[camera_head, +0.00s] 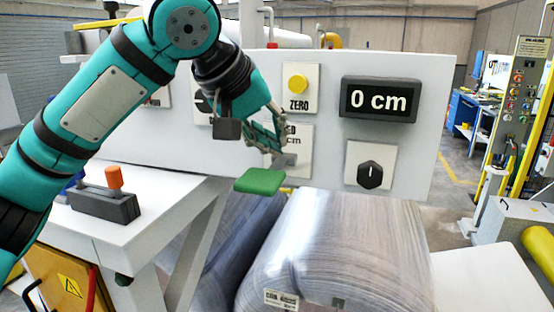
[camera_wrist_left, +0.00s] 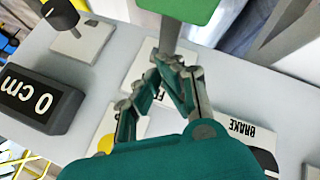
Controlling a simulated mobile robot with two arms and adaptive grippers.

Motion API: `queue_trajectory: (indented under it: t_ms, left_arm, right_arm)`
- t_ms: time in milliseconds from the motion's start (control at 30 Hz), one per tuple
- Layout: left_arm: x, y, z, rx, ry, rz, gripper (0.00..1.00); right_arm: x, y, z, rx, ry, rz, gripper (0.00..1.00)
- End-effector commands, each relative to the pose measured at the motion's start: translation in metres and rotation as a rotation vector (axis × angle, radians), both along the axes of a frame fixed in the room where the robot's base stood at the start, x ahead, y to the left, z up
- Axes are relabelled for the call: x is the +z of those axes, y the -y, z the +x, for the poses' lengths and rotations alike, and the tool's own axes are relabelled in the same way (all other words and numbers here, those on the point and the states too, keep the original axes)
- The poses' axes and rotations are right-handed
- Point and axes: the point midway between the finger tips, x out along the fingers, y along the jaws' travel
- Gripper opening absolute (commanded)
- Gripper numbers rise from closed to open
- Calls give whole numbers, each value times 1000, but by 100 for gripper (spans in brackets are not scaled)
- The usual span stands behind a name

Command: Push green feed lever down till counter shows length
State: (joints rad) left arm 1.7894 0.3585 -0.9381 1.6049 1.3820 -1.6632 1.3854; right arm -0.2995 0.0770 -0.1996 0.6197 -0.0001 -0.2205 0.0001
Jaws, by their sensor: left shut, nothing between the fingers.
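The green feed lever (camera_head: 260,181) sticks out from the white panel, above the wrapped rolls. In the left wrist view its green paddle (camera_wrist_left: 182,8) is at the top, on a grey stem. My left gripper (camera_head: 277,148) is shut and empty, just above and behind the paddle in the head view. In the left wrist view its fingertips (camera_wrist_left: 168,62) are close to the lever stem; I cannot tell whether they touch it. The counter (camera_head: 379,100) reads 0 cm, and it also shows in the left wrist view (camera_wrist_left: 38,98). My right gripper is in neither view.
A yellow ZERO button (camera_head: 298,84) and a black knob (camera_head: 370,175) are on the panel near the lever. An orange-tipped lever (camera_head: 114,177) stands on the white table at left. A wrapped roll (camera_head: 340,245) lies below the panel.

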Motion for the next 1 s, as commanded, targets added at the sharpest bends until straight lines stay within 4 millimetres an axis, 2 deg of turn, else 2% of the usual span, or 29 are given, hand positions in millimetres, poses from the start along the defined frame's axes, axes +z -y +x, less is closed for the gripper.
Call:
queue_trajectory:
  t_ms: [1000]
  left_arm:
    - [-11, 0, -1, -1, 1, 0, 0]
  right_arm:
    - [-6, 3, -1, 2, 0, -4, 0]
